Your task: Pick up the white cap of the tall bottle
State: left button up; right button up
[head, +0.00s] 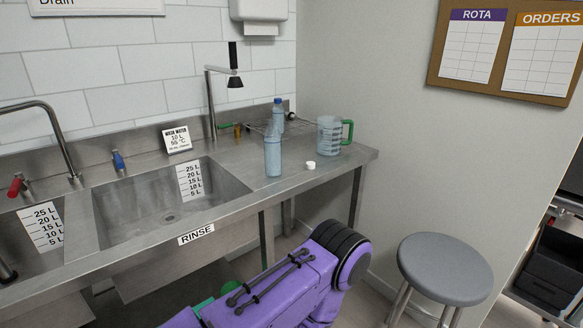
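A small white cap (309,165) lies by itself on the steel counter, right of a tall pale-blue bottle (273,157). The bottle stands upright near the counter's front edge, apart from the cap, and no cap shows on its top. A purple arm part of mine fills the bottom middle of the head view, below and in front of the counter. Neither of my gripper's fingertips shows, so nothing is seen near the cap.
A second bottle with a blue cap (278,115) stands at the back by a wire rack. The rinse sink (150,205) lies left. A grey stool (445,268) stands on the floor at right.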

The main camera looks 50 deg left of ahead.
aim_at(310, 165)
jog(key=u, duration=1.2)
jog(key=i, duration=0.1)
jog(key=u, duration=0.05)
